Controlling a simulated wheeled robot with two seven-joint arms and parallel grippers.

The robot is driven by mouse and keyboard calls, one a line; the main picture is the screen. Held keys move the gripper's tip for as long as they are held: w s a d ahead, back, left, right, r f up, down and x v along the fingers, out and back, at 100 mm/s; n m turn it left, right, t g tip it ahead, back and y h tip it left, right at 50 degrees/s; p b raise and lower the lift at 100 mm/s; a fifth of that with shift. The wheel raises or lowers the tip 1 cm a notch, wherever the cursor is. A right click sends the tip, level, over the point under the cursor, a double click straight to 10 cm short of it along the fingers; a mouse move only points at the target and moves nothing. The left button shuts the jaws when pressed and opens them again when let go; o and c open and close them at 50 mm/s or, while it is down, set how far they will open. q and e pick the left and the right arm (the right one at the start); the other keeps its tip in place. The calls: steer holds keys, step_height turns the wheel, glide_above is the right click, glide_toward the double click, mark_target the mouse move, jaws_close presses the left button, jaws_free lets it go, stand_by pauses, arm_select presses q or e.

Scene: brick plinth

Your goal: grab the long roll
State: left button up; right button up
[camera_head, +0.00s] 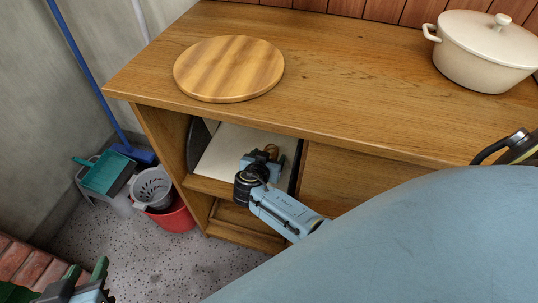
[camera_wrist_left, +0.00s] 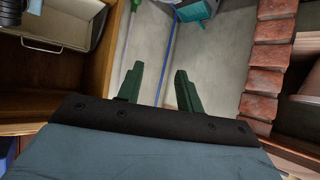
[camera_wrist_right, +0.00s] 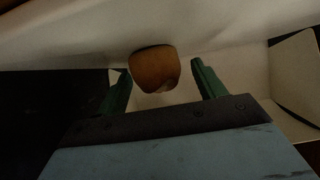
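A brown rounded end, seemingly of the long roll (camera_wrist_right: 155,70), shows in the right wrist view between and just beyond my right fingertips. The rest of its length is hidden. In the head view a small brown round part (camera_head: 272,151) shows beside my right gripper, inside the cabinet's open compartment. My right gripper (camera_wrist_right: 160,68) is open around the brown end, with a gap on both sides. My left gripper (camera_wrist_left: 159,70) is open and empty; in the head view it shows at the bottom left, away from the cabinet.
The wooden cabinet (camera_head: 350,95) carries a round board (camera_head: 228,70) and a cream pot (camera_head: 485,55). A pale panel (camera_head: 228,158) lies in the compartment. A red bucket (camera_head: 172,214), grey basket (camera_head: 151,187), teal dustpan (camera_head: 102,174) and blue broom (camera_head: 135,152) stand left. Bricks edge the lower left.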

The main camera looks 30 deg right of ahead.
steer(key=c, duration=1)
steer(key=shift+r, duration=0.1)
